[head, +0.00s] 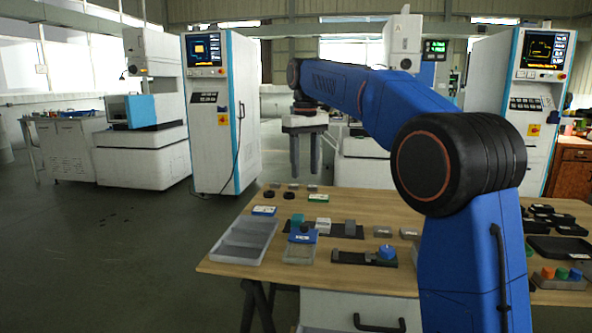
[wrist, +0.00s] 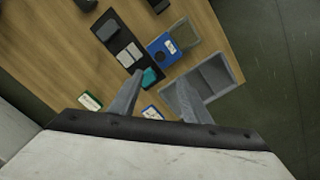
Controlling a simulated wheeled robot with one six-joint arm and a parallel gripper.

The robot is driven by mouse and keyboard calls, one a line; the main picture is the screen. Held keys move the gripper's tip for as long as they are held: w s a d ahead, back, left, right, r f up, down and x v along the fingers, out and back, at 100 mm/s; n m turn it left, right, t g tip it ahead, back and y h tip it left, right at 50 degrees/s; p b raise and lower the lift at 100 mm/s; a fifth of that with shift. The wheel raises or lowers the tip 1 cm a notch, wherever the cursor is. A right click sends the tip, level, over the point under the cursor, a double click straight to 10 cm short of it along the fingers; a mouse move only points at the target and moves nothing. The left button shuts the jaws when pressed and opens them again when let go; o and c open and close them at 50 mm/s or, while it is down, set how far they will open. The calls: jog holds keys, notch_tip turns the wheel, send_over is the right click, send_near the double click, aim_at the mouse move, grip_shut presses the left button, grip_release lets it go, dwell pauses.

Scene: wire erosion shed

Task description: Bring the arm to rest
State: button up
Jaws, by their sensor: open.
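My blue arm reaches up and across the head view from the right. My gripper (head: 304,172) hangs at its end above the far left part of the wooden table (head: 222,256), fingers pointing down. The two fingers are apart with nothing between them. In the wrist view the gripper (wrist: 156,92) also shows open and empty, with the table top well below the fingertips. No object touches the gripper.
A grey divided tray (head: 243,240) sits at the table's left edge. Dark mats (head: 349,231), a blue box (head: 302,236), small blocks and black trays (head: 556,248) lie across the table. White machine cabinets (head: 217,120) stand behind. Open floor lies left.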

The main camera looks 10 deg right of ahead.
jog(key=s+d+f+m+t, duration=0.1)
jog(key=s+d+f, duration=0.15)
jog(key=s, duration=0.55)
jog(key=s+d+f+m+t, duration=0.1)
jog(key=s+d+f, duration=0.1)
jog(key=s+d, duration=0.35)
jog(key=s+d+f+m+t, duration=0.1)
jog(key=s+d+f, duration=0.1)
jog(key=s, duration=0.7)
jog(key=s+d+f+m+t, duration=0.1)
jog(key=s+d+f, duration=0.1)
jog(key=s+f, duration=0.7)
jog(key=s+d+f+m, duration=0.1)
jog(key=s+d+f, duration=0.1)
jog(key=s+f, duration=0.7)
jog(key=shift+s+d+f+t, duration=0.15)
jog(key=shift+s+d+t, duration=0.25)
jog(key=shift+s, duration=0.7)
